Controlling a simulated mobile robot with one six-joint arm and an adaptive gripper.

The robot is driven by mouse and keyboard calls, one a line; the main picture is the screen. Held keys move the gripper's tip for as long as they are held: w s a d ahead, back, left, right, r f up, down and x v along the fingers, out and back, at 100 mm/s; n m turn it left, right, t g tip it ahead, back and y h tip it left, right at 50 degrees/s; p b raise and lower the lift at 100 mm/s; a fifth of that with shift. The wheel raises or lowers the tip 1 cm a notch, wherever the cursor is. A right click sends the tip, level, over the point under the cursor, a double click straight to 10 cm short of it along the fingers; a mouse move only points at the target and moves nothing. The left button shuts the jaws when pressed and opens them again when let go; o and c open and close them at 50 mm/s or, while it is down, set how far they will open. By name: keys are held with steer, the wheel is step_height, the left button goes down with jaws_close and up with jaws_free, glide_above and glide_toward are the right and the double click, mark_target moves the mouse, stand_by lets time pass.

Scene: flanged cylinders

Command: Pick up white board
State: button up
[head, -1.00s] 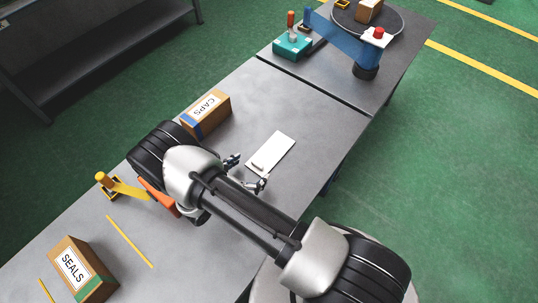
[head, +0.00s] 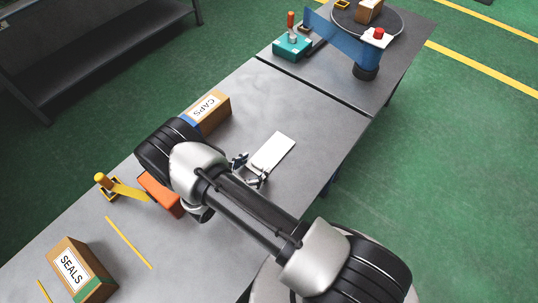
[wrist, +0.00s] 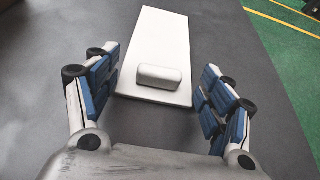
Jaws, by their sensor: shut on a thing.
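The white board (head: 275,149) is a flat rectangular plate with a raised rounded block on its near end. It lies on the grey table, and it also shows in the wrist view (wrist: 157,40) with the block (wrist: 160,77). My gripper (head: 249,170) is at the board's near end, its blue-padded fingers on either side of the long edges. In the wrist view my gripper (wrist: 158,88) is shut on the board across its width. Finger contact on the right edge is hard to make out. I see no clear gap between board and table.
A CAPS box (head: 208,112) stands beyond my arm, and an orange block (head: 161,194) and yellow piece (head: 122,188) lie left of it. A SEALS box (head: 80,270) is at lower left. The table (head: 310,105) is clear beyond the board.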

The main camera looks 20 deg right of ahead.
steer(key=shift+c, duration=1)
steer(key=shift+r, duration=0.15)
step_height(320, 180, up, 20)
steer(key=p, duration=0.5)
